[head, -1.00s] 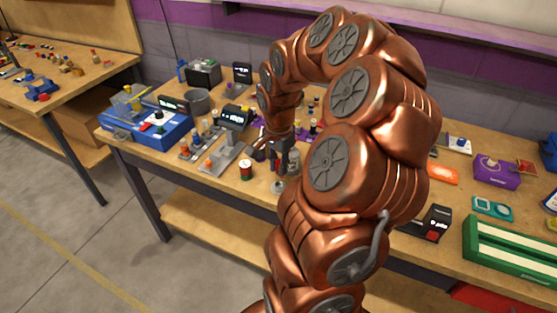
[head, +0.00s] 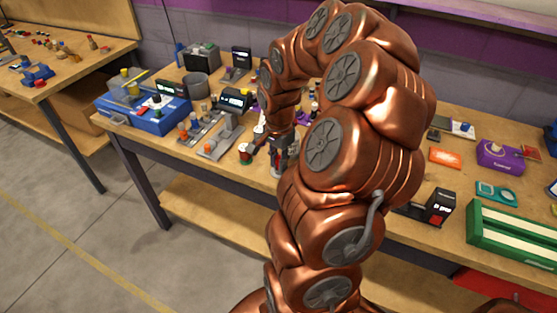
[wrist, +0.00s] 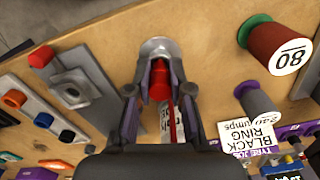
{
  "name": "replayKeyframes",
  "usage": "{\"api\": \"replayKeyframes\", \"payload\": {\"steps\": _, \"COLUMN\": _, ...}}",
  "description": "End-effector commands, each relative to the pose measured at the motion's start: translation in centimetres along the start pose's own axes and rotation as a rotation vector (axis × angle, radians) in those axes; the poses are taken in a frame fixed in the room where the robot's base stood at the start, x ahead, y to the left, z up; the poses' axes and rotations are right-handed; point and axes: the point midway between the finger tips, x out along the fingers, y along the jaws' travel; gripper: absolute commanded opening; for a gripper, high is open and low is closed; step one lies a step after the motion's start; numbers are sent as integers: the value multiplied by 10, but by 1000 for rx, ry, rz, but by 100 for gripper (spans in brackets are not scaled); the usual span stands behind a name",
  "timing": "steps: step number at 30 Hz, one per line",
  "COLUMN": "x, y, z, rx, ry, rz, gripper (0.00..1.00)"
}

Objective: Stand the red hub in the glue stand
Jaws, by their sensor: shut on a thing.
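My gripper (wrist: 158,92) points down at the front edge of the table, its fingers closed on a red piece that looks like the red hub (wrist: 160,80). Just beyond the fingertips in the wrist view is a pale silver round base (wrist: 158,47), which may be the glue stand. The hub overlaps it in the picture; I cannot tell whether they touch.
A red-and-green spool (wrist: 278,45) and a purple one (wrist: 257,102) stand to the right in the wrist view. A grey fixture (wrist: 75,88) and a tray of coloured parts (wrist: 40,115) lie to the left. Bare wood surrounds the round base.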

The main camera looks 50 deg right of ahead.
Motion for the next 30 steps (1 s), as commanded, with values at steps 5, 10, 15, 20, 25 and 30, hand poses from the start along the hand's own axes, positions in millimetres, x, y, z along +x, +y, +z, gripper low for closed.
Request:
{"api": "replayKeyframes", "payload": {"steps": 5, "x": 0, "y": 0, "z": 0, "rx": 0, "ry": 0, "rz": 0, "gripper": 26}}
{"api": "replayKeyframes", "payload": {"steps": 10, "x": 0, "y": 0, "z": 0, "rx": 0, "ry": 0, "rz": 0, "gripper": 44}}
{"api": "replayKeyframes", "payload": {"steps": 15, "x": 0, "y": 0, "z": 0, "rx": 0, "ry": 0, "rz": 0, "gripper": 49}}
{"api": "replayKeyframes", "payload": {"steps": 20, "x": -1, "y": 0, "z": 0, "rx": 0, "ry": 0, "rz": 0, "gripper": 49}}
{"api": "replayKeyframes", "payload": {"steps": 25, "x": -11, "y": -1, "z": -1, "rx": 1, "ry": 2, "rz": -1, "gripper": 49}}
{"api": "replayKeyframes", "payload": {"steps": 30, "x": -40, "y": -2, "z": -2, "rx": 1, "ry": 4, "rz": -5, "gripper": 49}}
